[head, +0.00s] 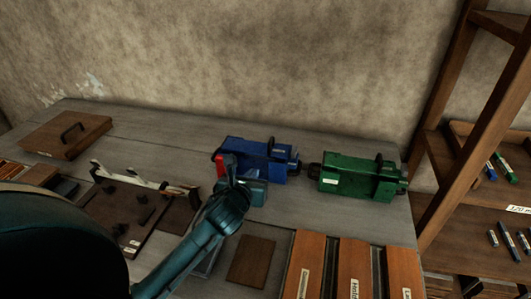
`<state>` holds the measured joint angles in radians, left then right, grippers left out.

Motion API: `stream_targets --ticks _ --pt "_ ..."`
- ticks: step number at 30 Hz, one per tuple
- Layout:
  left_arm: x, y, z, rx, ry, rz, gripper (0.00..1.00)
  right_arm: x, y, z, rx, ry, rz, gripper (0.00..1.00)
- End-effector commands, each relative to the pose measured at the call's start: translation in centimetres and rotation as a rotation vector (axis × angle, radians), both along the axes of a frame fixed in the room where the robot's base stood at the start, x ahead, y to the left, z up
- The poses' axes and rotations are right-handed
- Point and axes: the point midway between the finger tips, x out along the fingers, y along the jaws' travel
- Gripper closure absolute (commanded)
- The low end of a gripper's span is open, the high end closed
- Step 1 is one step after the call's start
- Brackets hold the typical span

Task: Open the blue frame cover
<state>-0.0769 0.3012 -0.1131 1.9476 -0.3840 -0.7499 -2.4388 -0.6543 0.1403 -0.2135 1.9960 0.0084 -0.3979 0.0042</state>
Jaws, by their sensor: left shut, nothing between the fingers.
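The blue frame (248,152) lies on the grey table near the wall. It is a boxy blue body with a small pale label and a dark upright handle-like part toward its right end. I cannot make out the edges of its cover, and it looks closed. My left gripper (226,166) is at the blue frame's left front, with its red part overlapping the frame's left end in the head view. It is shut and empty. I cannot tell whether it touches the frame. My gripper hides part of the frame's front. My right gripper is not in view.
A similar green frame (345,177) stands just right of the blue one. A wooden lid with a handle (67,134) lies at the far left. A dark board with small parts (120,218) is at left. Labelled wooden slots (306,268) are in front. A shelf (487,253) stands right.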

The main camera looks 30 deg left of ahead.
Motion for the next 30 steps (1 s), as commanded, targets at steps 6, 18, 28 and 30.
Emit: stream_targets --ticks 6,18,28,30 --pt "2.8 0.7 -1.0 -0.003 -0.001 0.002 1.0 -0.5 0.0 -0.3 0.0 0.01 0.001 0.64" --pt "8.2 2.2 -3.0 -0.003 -0.001 0.001 1.0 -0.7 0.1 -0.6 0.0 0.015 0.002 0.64" --pt "8.9 2.3 -3.2 -0.002 0.0 -0.002 1.0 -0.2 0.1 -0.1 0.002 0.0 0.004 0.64" --pt "8.9 2.3 -3.2 -0.002 0.0 -0.002 1.0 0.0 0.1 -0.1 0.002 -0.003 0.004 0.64"
